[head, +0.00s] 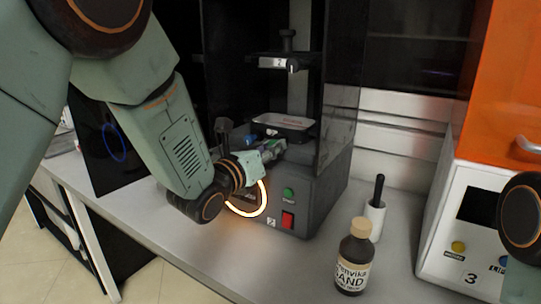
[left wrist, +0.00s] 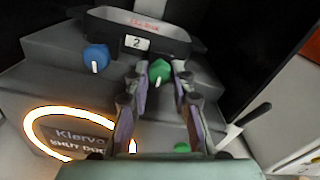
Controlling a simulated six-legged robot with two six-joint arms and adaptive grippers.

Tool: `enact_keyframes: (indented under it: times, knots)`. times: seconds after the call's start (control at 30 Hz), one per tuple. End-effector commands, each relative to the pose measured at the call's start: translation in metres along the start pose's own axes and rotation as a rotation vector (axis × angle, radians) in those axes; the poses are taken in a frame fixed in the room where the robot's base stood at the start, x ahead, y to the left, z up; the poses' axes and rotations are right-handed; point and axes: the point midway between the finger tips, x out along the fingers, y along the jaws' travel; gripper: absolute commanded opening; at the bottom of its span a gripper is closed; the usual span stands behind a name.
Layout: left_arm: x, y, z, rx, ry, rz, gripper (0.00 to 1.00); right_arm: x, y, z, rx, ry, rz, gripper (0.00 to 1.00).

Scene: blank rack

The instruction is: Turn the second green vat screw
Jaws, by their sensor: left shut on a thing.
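The green vat screw (left wrist: 160,72) has a white mark and sits at the front of the vat (left wrist: 112,16), right of the label "2". My left gripper (left wrist: 161,78) is shut on the green screw, with a finger on each side of it. In the head view my left gripper (head: 276,150) reaches in front of the printer's vat (head: 283,122), and the screw is hard to make out there. A blue vat screw (left wrist: 96,57) stands free to the left in the left wrist view. My right gripper is not in view.
The printer (head: 327,190) has a green button (head: 288,193) and a red switch (head: 287,219) below my gripper. A brown bottle (head: 354,262) and a white holder with a black handle (head: 374,215) stand to the right. A white machine (head: 440,225) marked "3" is beyond. The front bench is clear.

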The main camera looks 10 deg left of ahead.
Motion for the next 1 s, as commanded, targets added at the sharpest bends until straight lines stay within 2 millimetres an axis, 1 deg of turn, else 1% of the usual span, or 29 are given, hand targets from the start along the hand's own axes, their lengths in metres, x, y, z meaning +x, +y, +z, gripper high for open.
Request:
enact_keyframes:
  times: [0.2,0.67,0.7,0.9,0.93,1.0]
  knots:
    - [0.0004,-0.0002,0.0019,0.045,-0.005,-0.001,0.00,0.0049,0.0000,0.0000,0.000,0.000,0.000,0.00]
    - [0.0005,-0.0003,0.0024,0.054,-0.005,-0.001,0.00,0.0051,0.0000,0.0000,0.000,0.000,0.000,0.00]
    - [0.0005,-0.0003,0.0024,0.053,-0.005,-0.001,0.27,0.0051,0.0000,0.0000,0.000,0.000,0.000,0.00]
    - [0.0002,-0.0001,0.0014,0.052,-0.003,0.000,0.44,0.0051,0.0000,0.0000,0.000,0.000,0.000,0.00]
    - [0.0002,-0.0001,0.0013,0.052,-0.002,0.000,0.46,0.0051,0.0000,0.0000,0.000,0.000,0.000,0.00]
    - [0.0001,0.0000,0.0010,0.052,-0.002,0.000,0.46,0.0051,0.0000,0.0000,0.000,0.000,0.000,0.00]
